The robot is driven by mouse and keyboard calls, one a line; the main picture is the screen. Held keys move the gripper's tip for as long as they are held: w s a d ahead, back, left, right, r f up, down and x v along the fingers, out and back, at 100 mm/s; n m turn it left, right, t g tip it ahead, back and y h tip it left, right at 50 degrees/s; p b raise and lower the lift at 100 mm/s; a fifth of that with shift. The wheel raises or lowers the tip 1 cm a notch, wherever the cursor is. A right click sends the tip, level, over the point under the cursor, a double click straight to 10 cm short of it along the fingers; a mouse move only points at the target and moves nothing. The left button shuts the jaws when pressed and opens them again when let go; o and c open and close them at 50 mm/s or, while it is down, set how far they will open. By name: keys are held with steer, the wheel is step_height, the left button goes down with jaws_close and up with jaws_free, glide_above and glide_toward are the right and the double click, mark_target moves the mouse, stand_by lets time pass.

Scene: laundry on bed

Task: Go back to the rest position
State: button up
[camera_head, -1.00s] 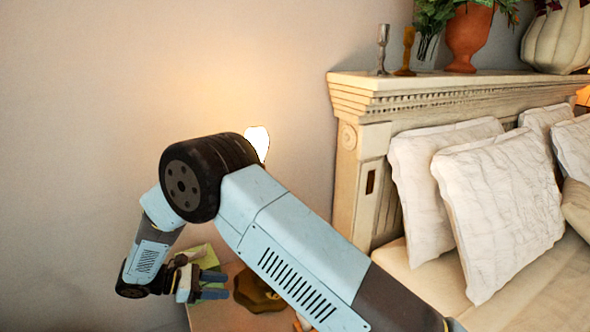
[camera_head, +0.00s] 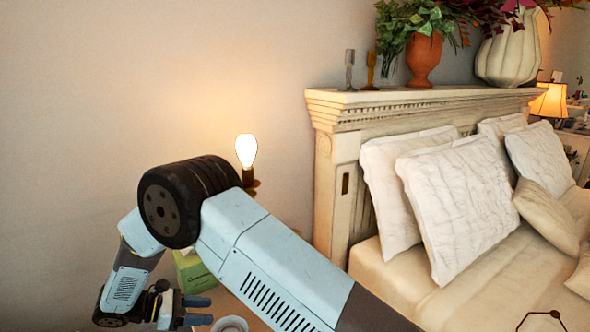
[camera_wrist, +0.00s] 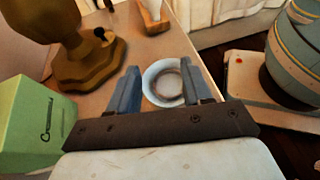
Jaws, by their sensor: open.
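My gripper (camera_head: 203,310) is at the lower left of the head view, at the end of my bent arm, over the nightstand. In the wrist view its two blue-grey fingers (camera_wrist: 158,88) are spread apart with nothing held between them. Past the fingertips a small white bowl (camera_wrist: 162,84) rests on the wooden nightstand top (camera_wrist: 150,50). Its rim also shows at the bottom of the head view (camera_head: 229,324). I cannot tell how far the fingers are from the bowl.
A green box (camera_wrist: 32,128) and a brown lamp base (camera_wrist: 88,62) stand left of the gripper in the wrist view. The lamp's lit bulb (camera_head: 246,150) is behind my arm. The bed headboard (camera_head: 345,120) and pillows (camera_head: 455,200) are at right. The wall is at left.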

steer(key=w+d+r+m+g+y, duration=0.25)
steer(key=d+r+m, duration=0.25)
steer(key=d+r, duration=0.8)
steer(key=w+d+r+m+g+y, duration=0.2)
steer(key=d+r+m+y, duration=0.25)
steer(key=d+r, duration=0.9)
steer(key=s+d+r+m+t+y, duration=0.1)
steer(key=s+d+r+m+y, duration=0.15)
steer(key=d, duration=0.35)
steer(key=s+d+r+m+y, duration=0.1)
steer(key=s+d+r+m, duration=0.25)
steer(key=d, duration=0.35)
steer(key=s+d+r+m+t+y, duration=0.2)
steer(key=s+d+m+t, duration=0.2)
steer(key=s, duration=0.9)
steer(key=shift+d+r+m, duration=0.35)
steer(key=shift+d+m, duration=0.9)
steer(key=shift+d, duration=1.1)
steer(key=shift+s+t, duration=0.1)
steer(key=shift+t, duration=0.15)
